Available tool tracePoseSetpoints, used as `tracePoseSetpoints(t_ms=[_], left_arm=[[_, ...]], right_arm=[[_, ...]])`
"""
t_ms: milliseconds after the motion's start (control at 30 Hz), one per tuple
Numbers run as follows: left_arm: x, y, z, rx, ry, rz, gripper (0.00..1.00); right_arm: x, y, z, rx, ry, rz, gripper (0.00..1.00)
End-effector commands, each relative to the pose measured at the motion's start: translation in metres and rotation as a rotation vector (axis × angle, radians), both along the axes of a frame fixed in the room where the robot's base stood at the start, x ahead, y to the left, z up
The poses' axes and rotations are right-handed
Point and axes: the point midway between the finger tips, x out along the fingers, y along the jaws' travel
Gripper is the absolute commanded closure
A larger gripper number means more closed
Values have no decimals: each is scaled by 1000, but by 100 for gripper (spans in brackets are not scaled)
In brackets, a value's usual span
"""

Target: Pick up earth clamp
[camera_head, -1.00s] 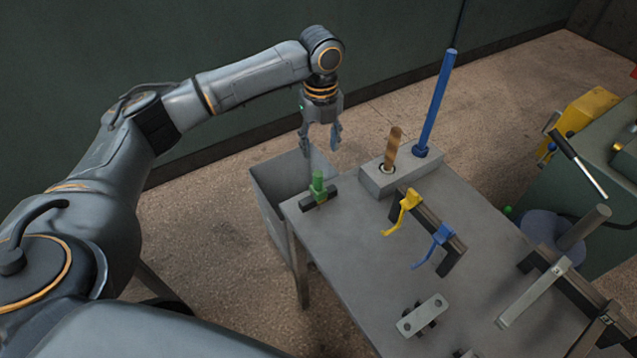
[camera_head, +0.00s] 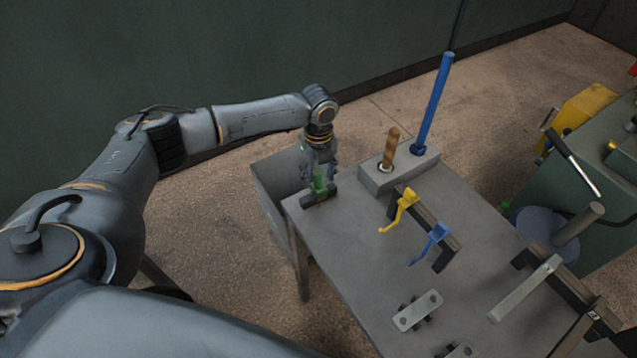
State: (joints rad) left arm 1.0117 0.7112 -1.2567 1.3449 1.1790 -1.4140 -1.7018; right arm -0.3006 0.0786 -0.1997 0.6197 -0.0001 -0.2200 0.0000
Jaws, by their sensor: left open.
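The green earth clamp (camera_head: 319,187) stands on a dark holder (camera_head: 321,198) at the left corner of the grey table. My left gripper (camera_head: 319,175) points down over it, with its open fingers around or just in front of the clamp's upper part. The fingers partly hide the clamp, and I cannot tell whether they touch it. My right gripper is not in view.
A grey bin (camera_head: 268,190) stands left of the table (camera_head: 345,235). A block (camera_head: 375,178) holds a wooden handle (camera_head: 391,146) and a tall blue rod (camera_head: 434,105). Yellow (camera_head: 404,204) and blue (camera_head: 432,240) clamps hang on a dark rack to the right.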

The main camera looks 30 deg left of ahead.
Motion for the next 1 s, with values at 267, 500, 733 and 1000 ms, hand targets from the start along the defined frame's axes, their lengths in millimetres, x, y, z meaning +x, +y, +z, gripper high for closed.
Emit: tracePoseSetpoints(t_ms=[267, 500, 733, 1000], left_arm=[[0, 0, 0, 0, 0, 1, 90], [0, 0, 1, 0, -1, 1, 100], [1, 0, 5, -1, -2, 1, 100], [-5, -3, 38, -2, -2, -3, 100]], right_arm=[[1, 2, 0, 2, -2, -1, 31], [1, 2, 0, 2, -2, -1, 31], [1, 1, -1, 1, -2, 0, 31], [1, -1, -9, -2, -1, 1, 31]])
